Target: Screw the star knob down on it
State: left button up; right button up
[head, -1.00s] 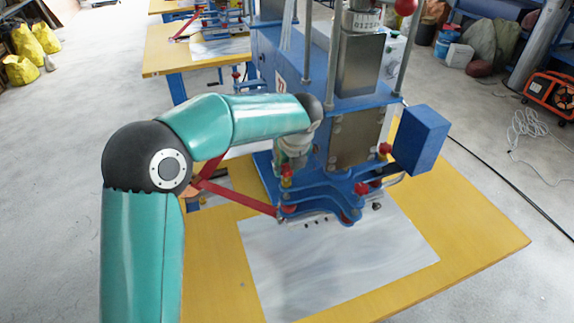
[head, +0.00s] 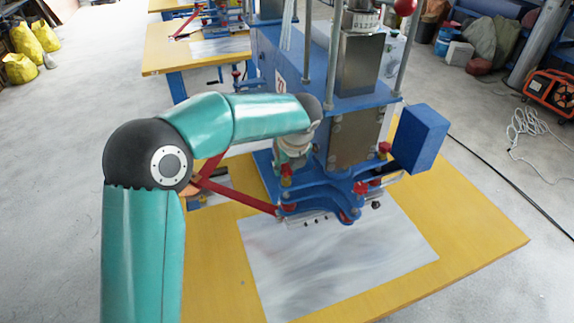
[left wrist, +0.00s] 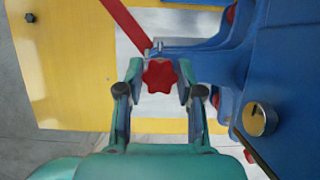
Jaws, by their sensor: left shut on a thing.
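The red star knob (left wrist: 160,76) sits between the two fingers of my left gripper (left wrist: 160,70) in the left wrist view. The fingers are shut on its left and right sides. In the head view my left gripper (head: 290,162) points down beside the left flank of the blue machine (head: 345,100). The knob in its grip is mostly hidden there; red and yellow parts show just below the gripper. The blue clamp plate (head: 325,203) lies just in front and to the right. Whether the knob is seated on its thread I cannot tell. My right gripper is out of view.
A red lever (head: 240,196) runs to the clamp plate's left end, under my left arm. A blue box (head: 420,138) sticks out at the machine's right. A grey sheet (head: 340,265) covers the yellow table's (head: 470,235) front middle. Other red knobs (head: 361,188) stand nearby.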

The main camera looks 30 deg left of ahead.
pick_arm(q)
jog(key=shift+f, duration=0.45)
dwell(0.5)
jog(key=shift+r+m+p, duration=0.3)
jog(key=shift+m+p, duration=0.5)
jog(key=shift+m, duration=0.2)
jog(key=shift+a+f+m+t+h, duration=0.15)
jog(key=shift+m+t+h, duration=0.15)
jog(key=shift+m, duration=0.3)
jog(key=shift+d+f+m+t+h, duration=0.1)
jog(key=shift+f+m+t+h, duration=0.1)
jog(key=shift+m+h, duration=0.3)
jog(key=m+h, duration=0.1)
jog(key=m, duration=0.2)
jog(key=shift+m, duration=0.4)
jog(key=o, duration=0.9)
